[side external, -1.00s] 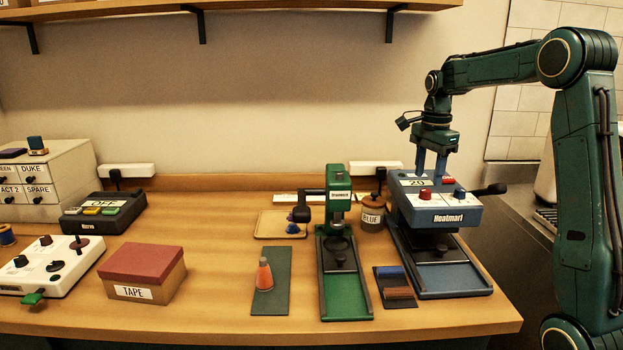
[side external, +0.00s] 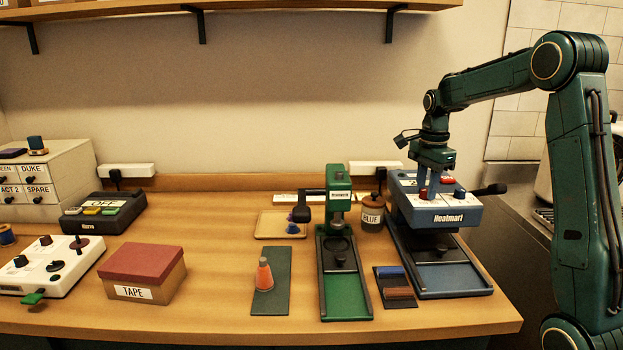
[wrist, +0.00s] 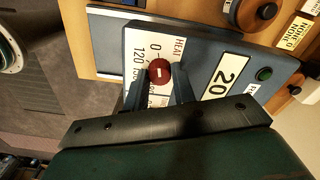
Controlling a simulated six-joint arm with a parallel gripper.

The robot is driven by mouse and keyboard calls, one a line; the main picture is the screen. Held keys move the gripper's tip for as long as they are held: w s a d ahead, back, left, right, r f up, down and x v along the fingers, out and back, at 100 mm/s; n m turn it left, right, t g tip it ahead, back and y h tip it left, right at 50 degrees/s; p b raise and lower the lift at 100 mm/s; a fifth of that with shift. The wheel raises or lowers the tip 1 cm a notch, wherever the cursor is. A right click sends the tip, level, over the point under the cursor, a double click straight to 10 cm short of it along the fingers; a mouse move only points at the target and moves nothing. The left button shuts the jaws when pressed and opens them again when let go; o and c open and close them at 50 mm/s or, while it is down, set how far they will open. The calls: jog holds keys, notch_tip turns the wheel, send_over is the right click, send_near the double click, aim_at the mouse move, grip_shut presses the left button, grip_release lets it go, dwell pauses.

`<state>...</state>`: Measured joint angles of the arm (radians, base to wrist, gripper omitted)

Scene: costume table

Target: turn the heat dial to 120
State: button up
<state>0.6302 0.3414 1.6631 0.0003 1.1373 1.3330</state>
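The heat dial is a round red knob (wrist: 159,70) with a white mark, on the blue Heatmart press (side external: 440,216). In the wrist view it sits beside the printed word HEAT and the marks 0 and 120. A white display (wrist: 220,88) beside it reads 20. My gripper (wrist: 160,80) points down over the press, its two fingers apart, one on each side of the dial. It also shows in the side view (side external: 428,186), low over the panel, with the dial (side external: 424,195) at its fingertips. I see no firm contact.
A green button (wrist: 264,74) lies beyond the display.

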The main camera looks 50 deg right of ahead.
aim_at(426, 190)
jog(key=shift+n, duration=0.3)
jog(key=n, duration=0.9)
dwell(0.4)
jog(key=shift+r, duration=0.1)
jog(key=o, duration=1)
notch_tip(426, 190, up, 14)
dwell(0.6)
